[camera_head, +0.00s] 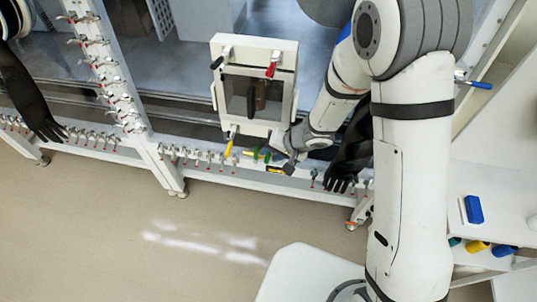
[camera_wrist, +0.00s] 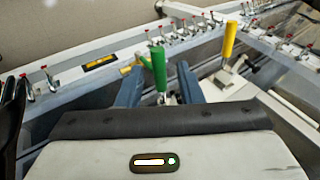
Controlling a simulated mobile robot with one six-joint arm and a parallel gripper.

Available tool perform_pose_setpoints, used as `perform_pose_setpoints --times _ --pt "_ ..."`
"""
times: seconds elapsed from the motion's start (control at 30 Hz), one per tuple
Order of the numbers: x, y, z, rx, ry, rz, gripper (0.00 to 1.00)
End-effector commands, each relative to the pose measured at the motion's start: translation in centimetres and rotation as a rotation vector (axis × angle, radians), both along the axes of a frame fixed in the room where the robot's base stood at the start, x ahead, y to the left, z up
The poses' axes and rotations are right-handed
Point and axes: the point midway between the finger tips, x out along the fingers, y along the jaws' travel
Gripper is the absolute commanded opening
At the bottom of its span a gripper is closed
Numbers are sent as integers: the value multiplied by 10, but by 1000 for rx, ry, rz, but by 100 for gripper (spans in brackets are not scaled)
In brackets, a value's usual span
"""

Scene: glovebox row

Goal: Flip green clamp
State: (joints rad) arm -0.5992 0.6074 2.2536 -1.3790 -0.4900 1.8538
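The green clamp (camera_wrist: 158,66) has a green handle standing up from a metal base in the wrist view. My gripper (camera_wrist: 156,80) is open, with one blue-grey finger on each side of the green handle and a visible gap to each finger. The handle's lower end and base are partly seen between the fingers. In the head view the green clamp (camera_head: 255,153) is small, at the lower right of the white windowed box (camera_head: 289,82), just left of my gripper (camera_head: 279,158). Its finger opening is too small to tell there.
A yellow-handled clamp (camera_wrist: 230,40) stands to the right; red (camera_head: 272,64) and black (camera_head: 219,60) clamps sit on the box's top. Several small red-tipped clamps line the rail (camera_wrist: 60,82). A black glove (camera_head: 350,155) hangs right of my gripper. The floor (camera_head: 130,240) in front is clear.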

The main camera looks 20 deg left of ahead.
Motion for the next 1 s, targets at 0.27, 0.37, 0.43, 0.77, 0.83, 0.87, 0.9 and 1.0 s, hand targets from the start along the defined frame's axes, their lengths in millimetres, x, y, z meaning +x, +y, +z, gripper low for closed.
perform_pose_setpoints --times 0.27,0.37,0.43,0.77,0.83,0.87,0.9,1.0 --pt "0 -23 35 2 -2 0 33" --pt "0 -28 40 2 0 0 33" --pt "0 -30 42 1 1 -1 33" --pt "0 -30 42 0 1 -2 33" --pt "0 -30 42 0 1 -1 33" --pt "0 -30 42 0 1 -2 33" --pt "0 -30 42 0 1 -1 33" --pt "0 -30 42 0 1 -1 33"
